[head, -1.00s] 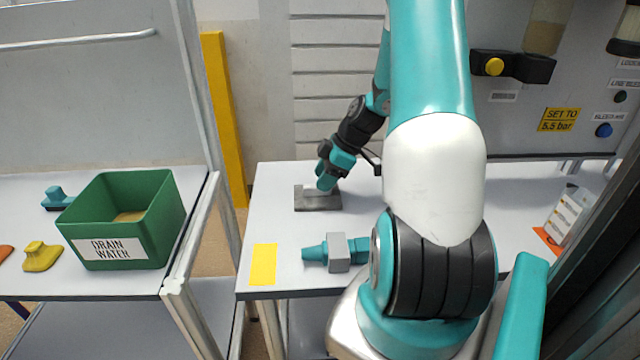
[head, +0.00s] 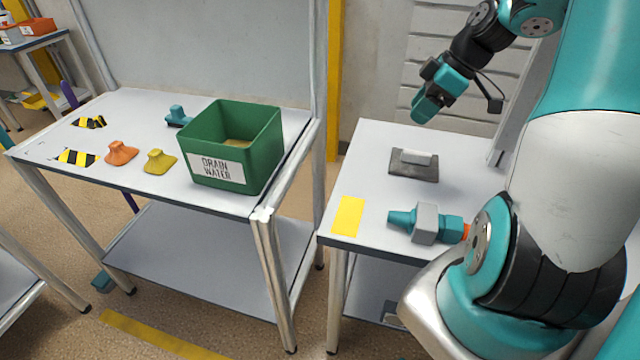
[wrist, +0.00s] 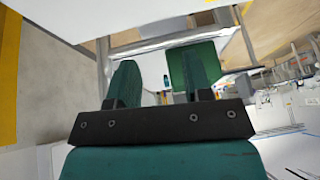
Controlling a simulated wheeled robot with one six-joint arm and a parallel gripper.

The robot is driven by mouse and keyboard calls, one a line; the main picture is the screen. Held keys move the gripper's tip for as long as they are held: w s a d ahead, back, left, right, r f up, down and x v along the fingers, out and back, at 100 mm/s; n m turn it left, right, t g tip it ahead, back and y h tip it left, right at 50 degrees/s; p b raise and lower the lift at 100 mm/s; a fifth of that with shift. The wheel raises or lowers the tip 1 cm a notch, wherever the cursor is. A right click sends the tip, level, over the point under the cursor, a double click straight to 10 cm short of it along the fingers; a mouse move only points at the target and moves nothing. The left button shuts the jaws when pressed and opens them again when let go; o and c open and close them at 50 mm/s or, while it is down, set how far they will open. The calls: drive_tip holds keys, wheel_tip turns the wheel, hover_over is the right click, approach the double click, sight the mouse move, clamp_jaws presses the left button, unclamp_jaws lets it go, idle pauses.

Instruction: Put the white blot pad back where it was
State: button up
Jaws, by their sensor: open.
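The white blot pad (head: 416,158) lies on a dark grey plate (head: 414,173) on the right-hand table in the head view. My gripper (head: 421,112) is raised above the back of this table, up and apart from the pad. Its teal fingers also show in the wrist view (wrist: 160,78), spread apart with nothing between them. The pad cannot be made out in the wrist view.
A teal fitting with a grey block (head: 425,223) and a yellow patch (head: 348,215) are at the table's front. On the left table stand a green drain-water box (head: 265,150), orange (head: 121,153), yellow (head: 159,162) and teal (head: 178,116) pieces. A gap separates the tables.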

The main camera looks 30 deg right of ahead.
drive_tip(key=w+a+r+g, duration=0.1)
drive_tip(key=a+r, duration=0.2)
drive_tip(key=a, duration=1.1)
drive_tip(key=s+a+r+g, duration=0.1)
drive_tip(key=s+a, duration=0.6)
drive_tip(key=a, duration=0.3)
drive_tip(key=s+a+r+m+g, duration=0.1)
drive_tip(key=s+a+r, duration=0.1)
drive_tip(key=s+a, duration=0.6)
drive_tip(key=shift+a+g, duration=0.3)
drive_tip(key=shift+a, duration=0.85)
